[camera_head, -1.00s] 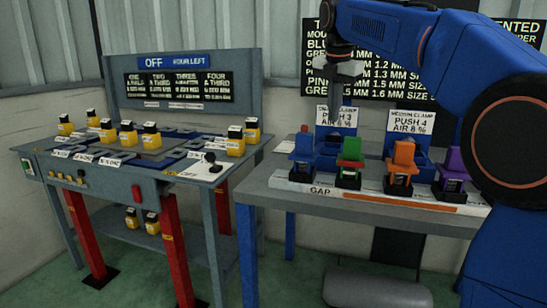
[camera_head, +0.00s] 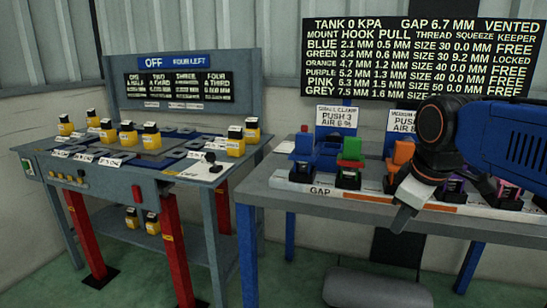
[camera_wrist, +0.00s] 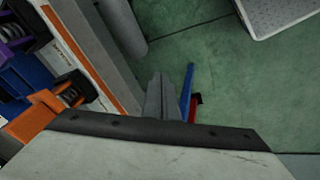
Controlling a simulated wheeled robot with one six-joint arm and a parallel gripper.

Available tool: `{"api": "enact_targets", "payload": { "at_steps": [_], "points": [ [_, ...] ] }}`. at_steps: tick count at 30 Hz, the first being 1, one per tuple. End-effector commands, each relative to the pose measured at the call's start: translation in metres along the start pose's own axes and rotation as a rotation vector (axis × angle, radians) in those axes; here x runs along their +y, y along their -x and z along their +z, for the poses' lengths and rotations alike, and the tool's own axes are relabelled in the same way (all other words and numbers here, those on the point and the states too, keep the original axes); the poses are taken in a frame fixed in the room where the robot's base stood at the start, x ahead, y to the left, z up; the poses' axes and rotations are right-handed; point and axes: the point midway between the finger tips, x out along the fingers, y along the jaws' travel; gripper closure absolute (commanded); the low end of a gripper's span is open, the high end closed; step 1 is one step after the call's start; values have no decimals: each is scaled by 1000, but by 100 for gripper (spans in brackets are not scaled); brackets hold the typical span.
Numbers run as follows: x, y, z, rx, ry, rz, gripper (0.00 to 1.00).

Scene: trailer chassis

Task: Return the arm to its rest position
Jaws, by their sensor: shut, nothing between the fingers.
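My blue arm (camera_head: 502,135) comes in from the right in the head view, with its dark wrist joints folded downward. My gripper (camera_head: 404,220) is shut and empty. It points down and to the left, in front of the right bench's front edge. In the wrist view its grey fingers (camera_wrist: 161,98) lie together over the green floor, with nothing between them. My arm and gripper hide part of the right bench and its rear right mounts.
The right bench (camera_head: 300,205) carries blue, green, orange and purple clamp units. An orange clamp (camera_head: 403,153) stands just behind my wrist. The left bench (camera_head: 110,175) holds several yellow-and-black blocks. A grey cylinder (camera_head: 375,288) lies on the floor below. The board (camera_head: 420,60) hangs behind.

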Motion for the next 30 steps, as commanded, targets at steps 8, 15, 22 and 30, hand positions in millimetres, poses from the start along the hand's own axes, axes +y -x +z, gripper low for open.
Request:
{"api": "enact_targets", "payload": {
  "at_steps": [8,15,22,30],
  "points": [
    [-63,-56,87,31,-458,12,100],
    [-95,-91,128,49,-699,15,100],
    [-100,-96,134,53,-742,15,100],
    [-100,-96,134,53,-739,15,100]
  ]
}}
